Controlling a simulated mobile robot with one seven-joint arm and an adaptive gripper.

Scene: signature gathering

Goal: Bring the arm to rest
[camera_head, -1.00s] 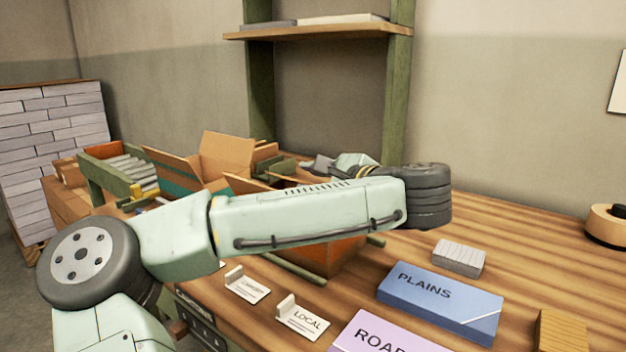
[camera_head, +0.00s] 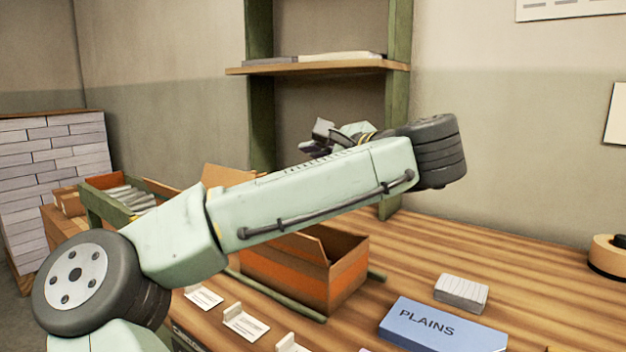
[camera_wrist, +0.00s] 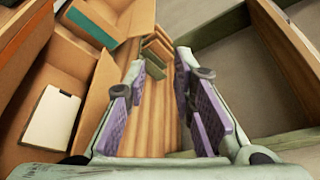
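My arm crosses the head view above the wooden table (camera_head: 420,255), with its elbow at the right. My gripper (camera_head: 320,135) shows small behind the forearm, in front of the green shelf frame, raised above the boxes. In the wrist view my gripper (camera_wrist: 160,100) has its two purple-padded fingers spread apart. Nothing is between the pads, and the table top shows below them.
An open orange box (camera_head: 300,275) stands on the table beneath my arm. A blue PLAINS box (camera_head: 440,328) and a stack of cards (camera_head: 461,293) lie at the right. A tape roll (camera_head: 608,255) is at the far right. A shelf (camera_head: 320,66) is behind my gripper.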

